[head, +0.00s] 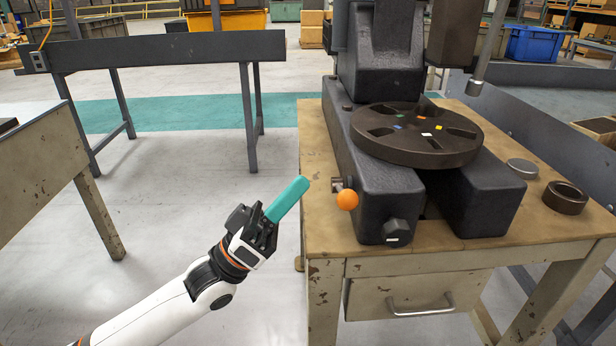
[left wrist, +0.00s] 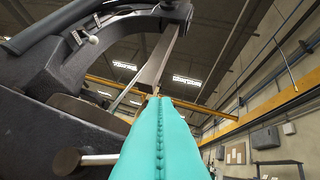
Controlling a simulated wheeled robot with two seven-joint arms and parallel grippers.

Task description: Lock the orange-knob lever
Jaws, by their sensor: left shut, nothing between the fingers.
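The orange knob (head: 347,199) sits on a short lever at the left side of the black arbor press base (head: 377,190), near the table's front left. The lever's metal pivot (head: 337,184) shows just above and left of the knob. My left gripper (head: 303,183) has teal fingers, shut with nothing between them. In the head view its tips appear a little left of the knob, apart from it. In the left wrist view the shut teal fingers (left wrist: 160,140) point up past the press, and a metal rod (left wrist: 98,159) shows to their left. My right gripper is not in view.
A round slotted plate (head: 416,158) with small coloured marks rests on the press base. A dark ring (head: 565,197) and a metal disc (head: 522,168) lie on the wooden table (head: 440,236) at right. A black hex bolt (head: 397,231) sticks out at the front. Open floor lies left.

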